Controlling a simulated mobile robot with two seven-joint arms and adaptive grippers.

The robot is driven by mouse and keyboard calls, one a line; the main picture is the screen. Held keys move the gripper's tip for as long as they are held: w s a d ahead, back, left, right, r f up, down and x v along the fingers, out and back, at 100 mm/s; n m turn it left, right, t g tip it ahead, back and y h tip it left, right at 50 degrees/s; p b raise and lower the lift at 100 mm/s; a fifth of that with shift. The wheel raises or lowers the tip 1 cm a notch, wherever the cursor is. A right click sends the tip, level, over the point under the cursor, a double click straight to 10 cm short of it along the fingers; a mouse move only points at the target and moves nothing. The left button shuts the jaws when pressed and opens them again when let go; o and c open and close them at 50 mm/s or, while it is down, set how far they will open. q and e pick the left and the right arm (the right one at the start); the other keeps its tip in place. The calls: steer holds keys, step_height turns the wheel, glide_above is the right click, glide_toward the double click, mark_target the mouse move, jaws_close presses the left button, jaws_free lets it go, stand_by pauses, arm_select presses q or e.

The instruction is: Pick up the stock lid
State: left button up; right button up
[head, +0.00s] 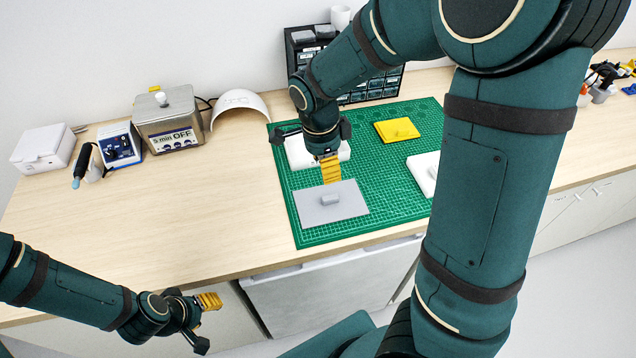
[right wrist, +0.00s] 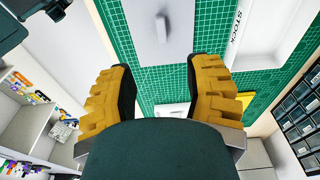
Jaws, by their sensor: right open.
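The grey stock lid (head: 345,198) is a flat rectangular plate with a small raised handle, lying on the green cutting mat (head: 306,234) near its front left corner. In the right wrist view the lid (right wrist: 146,42) and its handle show at the top, beyond the fingertips. My right gripper (head: 329,168) is over the mat just behind the lid; its yellow fingers (right wrist: 161,75) are apart with nothing between them. A white tray marked STOCK (right wrist: 272,32) lies beside the lid in the wrist view. My left gripper (head: 208,301) hangs in front of the bench, low left, its opening unclear.
A white tray (head: 298,152) stands behind my right gripper, another white piece (head: 421,172) to the right. A yellow block (head: 397,130) lies at the mat's back. A cleaner (head: 168,120), blue station (head: 120,145) and drawer rack (head: 375,88) line the back. The bench's left front is clear.

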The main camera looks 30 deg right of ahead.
steer(key=b, duration=0.2)
glide_above(330, 197)
steer(key=f, duration=0.6)
steer(key=shift+s+a+f, duration=0.15)
steer(key=shift+s+f, duration=0.15)
steer(key=shift+f, duration=0.05)
steer(key=f, duration=0.6)
steer(key=shift+w+d+b, duration=0.2)
steer(key=shift+w+b, duration=0.1)
steer(key=shift+w, duration=0.05)
steer(key=shift+f, duration=0.2)
steer(key=shift+o, duration=0.2)
jaws_close()
